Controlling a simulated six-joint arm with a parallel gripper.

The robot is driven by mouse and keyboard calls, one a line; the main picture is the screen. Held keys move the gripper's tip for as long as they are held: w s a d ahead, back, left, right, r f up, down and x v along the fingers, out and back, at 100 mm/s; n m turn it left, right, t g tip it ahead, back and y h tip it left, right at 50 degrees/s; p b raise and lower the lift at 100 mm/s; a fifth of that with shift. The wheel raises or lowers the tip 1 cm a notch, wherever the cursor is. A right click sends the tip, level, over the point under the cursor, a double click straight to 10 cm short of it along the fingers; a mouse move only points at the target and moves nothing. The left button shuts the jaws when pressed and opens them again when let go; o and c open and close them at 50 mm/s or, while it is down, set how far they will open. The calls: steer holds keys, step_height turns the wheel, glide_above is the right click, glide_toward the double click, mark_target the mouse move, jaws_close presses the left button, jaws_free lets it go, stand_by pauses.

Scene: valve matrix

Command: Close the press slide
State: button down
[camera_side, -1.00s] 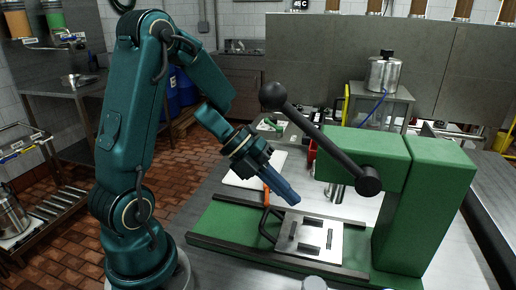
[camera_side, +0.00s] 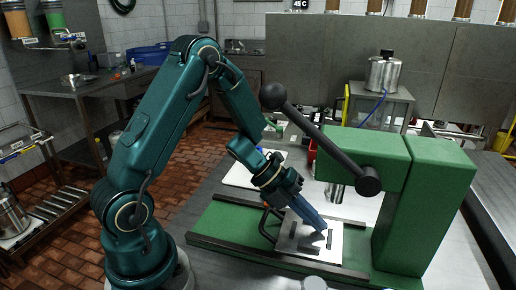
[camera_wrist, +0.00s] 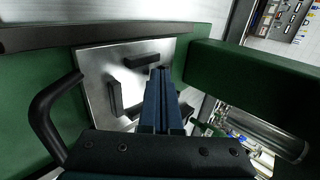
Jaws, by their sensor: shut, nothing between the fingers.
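The press slide is a silver plate (camera_side: 322,259) with dark raised bars, lying between two dark rails on the green press base (camera_side: 222,218). A black loop handle (camera_side: 265,224) is at its left end. In the wrist view the plate (camera_wrist: 97,72) and the loop handle (camera_wrist: 44,118) both show. My gripper (camera_side: 321,229) is shut and empty, pointing down over the plate. In the wrist view its fingertips (camera_wrist: 160,72) overlap the plate beside a dark bar (camera_wrist: 142,60); I cannot tell whether they touch. The plate is left of the green press column (camera_side: 425,215).
The press head (camera_side: 365,150) overhangs the plate's right side, with a long black lever (camera_side: 315,132) rising to the left. A metal ram (camera_side: 337,192) hangs beneath the head. A white board (camera_side: 240,174) lies behind the base.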

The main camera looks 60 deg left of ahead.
mark_target(334, 235)
steer(key=shift+w+d, duration=1.55)
steer(key=shift+d, duration=0.05)
steer(key=v, duration=1)
steer(key=w+a+r+n+t+y, duration=0.2)
steer(key=a+r+n+t+y, duration=0.4)
steer(key=r+n+y, duration=0.7)
steer(key=s+d+f+n+g+h, duration=0.3)
steer(key=s+d+n, duration=0.1)
steer(key=s+n, duration=0.3)
steer(key=s+d+f+n+g+h, duration=0.3)
steer(key=s+n, duration=0.4)
steer(key=s, duration=0.3)
steer(key=shift+d+f+g, duration=0.5)
steer(key=shift+d, duration=0.15)
